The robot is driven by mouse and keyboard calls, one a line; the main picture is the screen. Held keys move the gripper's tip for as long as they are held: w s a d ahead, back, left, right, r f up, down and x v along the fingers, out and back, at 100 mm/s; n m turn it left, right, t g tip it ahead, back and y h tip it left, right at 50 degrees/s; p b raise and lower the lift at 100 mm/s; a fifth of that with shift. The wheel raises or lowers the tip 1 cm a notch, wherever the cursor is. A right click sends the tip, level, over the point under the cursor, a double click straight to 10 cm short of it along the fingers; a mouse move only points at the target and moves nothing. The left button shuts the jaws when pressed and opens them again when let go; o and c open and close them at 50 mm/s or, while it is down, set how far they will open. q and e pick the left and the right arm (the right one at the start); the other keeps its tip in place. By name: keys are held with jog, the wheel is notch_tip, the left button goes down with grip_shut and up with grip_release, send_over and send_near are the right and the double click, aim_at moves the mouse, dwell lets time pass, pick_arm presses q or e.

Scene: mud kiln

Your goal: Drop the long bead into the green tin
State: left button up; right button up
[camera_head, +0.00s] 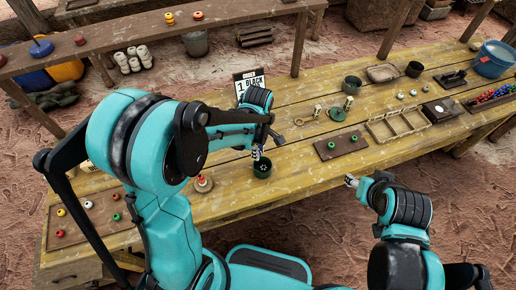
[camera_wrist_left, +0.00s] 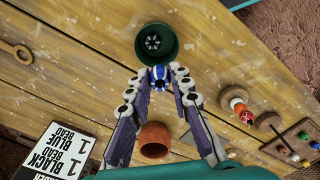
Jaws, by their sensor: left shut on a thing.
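My left gripper (camera_head: 257,152) is shut on a blue bead with white stripes (camera_wrist_left: 160,74), apparently the long bead. The bead sits between the two fingertips (camera_wrist_left: 160,78) in the left wrist view. The green tin (camera_head: 262,170) stands on the yellow wooden table right beside and below the fingertips. In the left wrist view the tin (camera_wrist_left: 171,50) is just beyond the bead, with a dark, pale-marked piece (camera_wrist_left: 153,42) inside. The bead's exact height over the rim is unclear. My right gripper (camera_head: 350,181) is by the table's front edge; its finger opening is too small to judge.
An order card (camera_head: 250,82) stands behind my left arm. A terracotta cup (camera_wrist_left: 154,140) shows below the fingers in the wrist view. A dark board (camera_head: 340,143), a divided tray (camera_head: 397,124) and a spindle with red and white beads (camera_head: 203,182) stand nearby.

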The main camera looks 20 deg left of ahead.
pick_arm(q)
jog(key=shift+f, duration=0.45)
pick_arm(e)
jog(key=shift+f, duration=0.3)
pick_arm(q)
jog(key=o, duration=1)
jog(key=shift+c, duration=0.2)
notch_tip(320, 180, up, 12)
